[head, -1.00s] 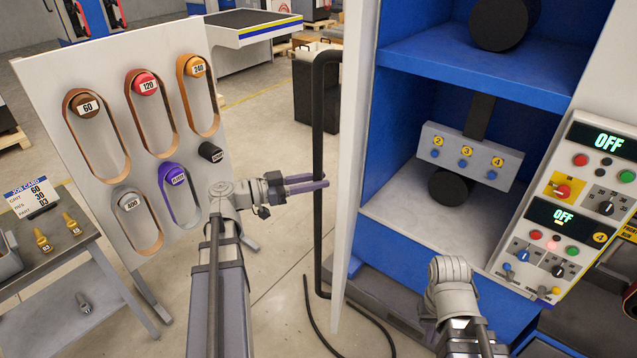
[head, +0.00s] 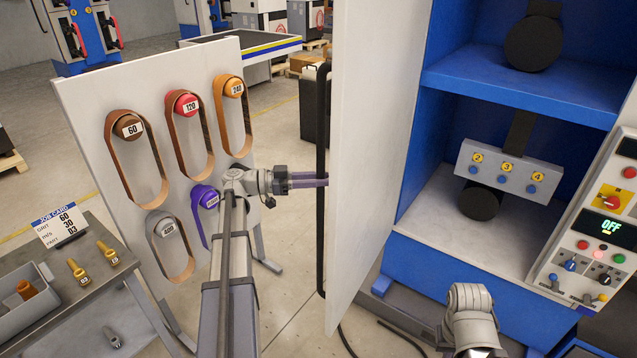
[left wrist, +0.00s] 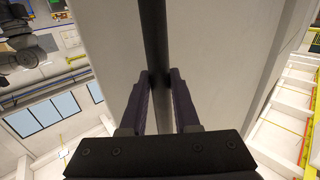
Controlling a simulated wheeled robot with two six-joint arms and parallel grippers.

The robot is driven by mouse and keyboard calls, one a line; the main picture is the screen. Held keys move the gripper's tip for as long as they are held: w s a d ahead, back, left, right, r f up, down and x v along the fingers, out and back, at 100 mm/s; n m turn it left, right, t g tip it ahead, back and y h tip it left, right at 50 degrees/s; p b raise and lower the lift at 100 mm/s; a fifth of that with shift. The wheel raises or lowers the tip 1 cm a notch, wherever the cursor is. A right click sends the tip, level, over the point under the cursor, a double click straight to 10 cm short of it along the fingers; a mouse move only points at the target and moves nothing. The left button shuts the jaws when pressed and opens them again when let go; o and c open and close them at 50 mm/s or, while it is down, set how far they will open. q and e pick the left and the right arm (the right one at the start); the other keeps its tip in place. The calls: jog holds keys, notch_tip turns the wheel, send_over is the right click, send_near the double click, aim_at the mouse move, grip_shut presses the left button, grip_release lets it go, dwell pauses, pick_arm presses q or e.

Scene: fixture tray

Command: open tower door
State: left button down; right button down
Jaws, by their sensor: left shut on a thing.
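The tower door (head: 376,150) is a tall white panel standing open to the left of the blue tower cabinet (head: 400,215). Its inner face shows in the head view. A black vertical bar handle (head: 322,110) runs along the door's far side near its free edge. My left gripper (head: 325,179) is shut on this handle, its fingertips partly hidden by the door's edge. In the left wrist view, the two dark fingers (left wrist: 160,88) sit on either side of the black bar (left wrist: 154,35), with the pale door behind. Only part of my right arm shows, at the bottom; its gripper is out of view.
A white board (head: 90,90) with several hanging sanding belts stands close behind my left arm. A grey bench (head: 95,310) with a job card (head: 60,225) is at lower left. A control panel (head: 590,250) reading OFF is at right. Black cables lie on the floor.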

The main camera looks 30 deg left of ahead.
pick_arm(q)
jog(key=shift+w+r, duration=0.15)
jog(key=shift+w, duration=0.1)
jog(key=c, duration=1)
grip_release()
jog(key=o, duration=0.3)
jog(key=shift+w+d, duration=0.1)
jog(key=shift+d, duration=0.05)
jog(key=shift+o, duration=0.2)
jog(key=v, duration=0.8)
